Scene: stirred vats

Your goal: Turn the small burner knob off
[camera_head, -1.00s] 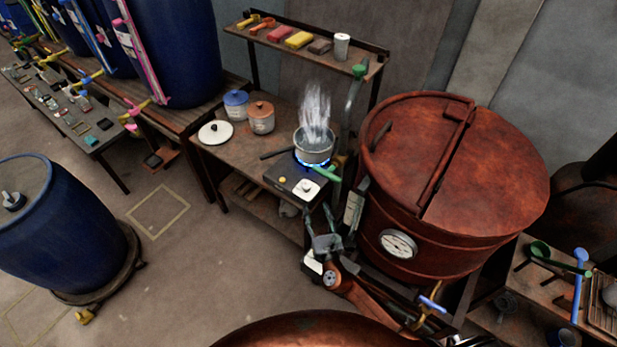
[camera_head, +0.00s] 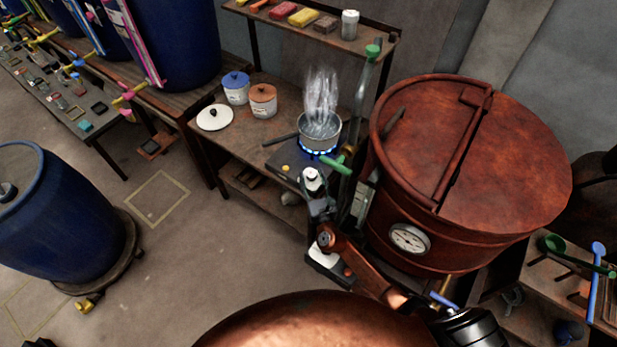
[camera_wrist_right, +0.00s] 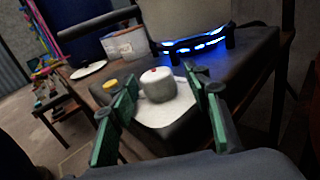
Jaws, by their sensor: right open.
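The small burner (camera_head: 291,161) stands on the front right of a wooden bench, with a blue flame lit under a steaming pot (camera_head: 320,130). Its white knob (camera_wrist_right: 157,85), with a red mark on top, sits on a pale plate in the right wrist view. In the head view the knob (camera_head: 311,173) is partly hidden by my gripper. My right gripper (camera_wrist_right: 160,100) is open, with one green-padded finger on each side of the knob in the picture. I cannot tell whether either finger touches it. My left gripper is not in view.
A large rusty red vat (camera_head: 470,160) with a dial is close to my right arm. Two lidded jars (camera_head: 262,99) and a white lid (camera_head: 214,117) are on the bench.

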